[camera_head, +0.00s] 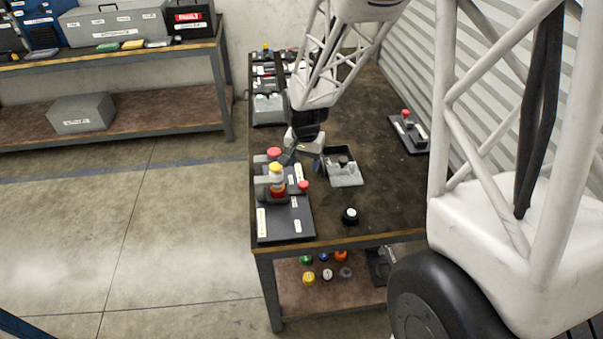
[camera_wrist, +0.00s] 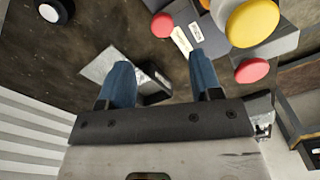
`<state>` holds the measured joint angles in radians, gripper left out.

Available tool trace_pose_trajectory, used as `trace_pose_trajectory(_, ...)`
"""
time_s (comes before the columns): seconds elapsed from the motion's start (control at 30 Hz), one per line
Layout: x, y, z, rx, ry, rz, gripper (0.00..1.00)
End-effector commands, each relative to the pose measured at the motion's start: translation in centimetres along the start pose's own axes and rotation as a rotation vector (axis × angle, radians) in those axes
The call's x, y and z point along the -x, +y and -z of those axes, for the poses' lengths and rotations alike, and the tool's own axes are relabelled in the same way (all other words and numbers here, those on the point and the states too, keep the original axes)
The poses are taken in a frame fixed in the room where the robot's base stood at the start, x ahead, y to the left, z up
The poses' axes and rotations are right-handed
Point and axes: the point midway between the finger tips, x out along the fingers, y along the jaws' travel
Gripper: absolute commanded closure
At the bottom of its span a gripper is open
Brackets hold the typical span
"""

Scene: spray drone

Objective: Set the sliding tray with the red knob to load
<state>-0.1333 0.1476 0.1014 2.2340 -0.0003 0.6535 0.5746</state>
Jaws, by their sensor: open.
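A dark station (camera_head: 285,222) with white labels lies on the near left of the workbench. It bears a bottle with a yellow cap (camera_head: 276,168), a red knob (camera_head: 303,186) at its right and a larger round red top (camera_head: 274,153) behind the bottle. In the wrist view a red knob (camera_wrist: 162,25), the yellow cap (camera_wrist: 252,22) and another red top (camera_wrist: 252,70) show. The label words are too small to read, and I cannot tell the tray's position. My gripper (camera_head: 304,159) is open and empty, just behind and right of the station; its blue fingers (camera_wrist: 160,60) point toward it.
A grey box with a dark recess (camera_head: 345,174) stands right of my gripper. A black round piece with a white top (camera_head: 350,215) is nearer. Another red-knobbed device (camera_head: 408,133) lies by the corrugated wall. Bench space between them is clear.

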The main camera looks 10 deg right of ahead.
Motion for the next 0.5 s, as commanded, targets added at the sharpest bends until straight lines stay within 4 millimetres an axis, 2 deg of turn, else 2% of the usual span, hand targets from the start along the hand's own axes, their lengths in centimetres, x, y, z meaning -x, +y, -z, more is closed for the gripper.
trace_pose_trajectory(0.13, -0.66, -0.34, 0.24, -0.006, -0.004, -0.003, 0.41)
trace_pose_trajectory(0.5, -0.72, -0.34, 0.25, -0.008, -0.004, -0.003, 0.41)
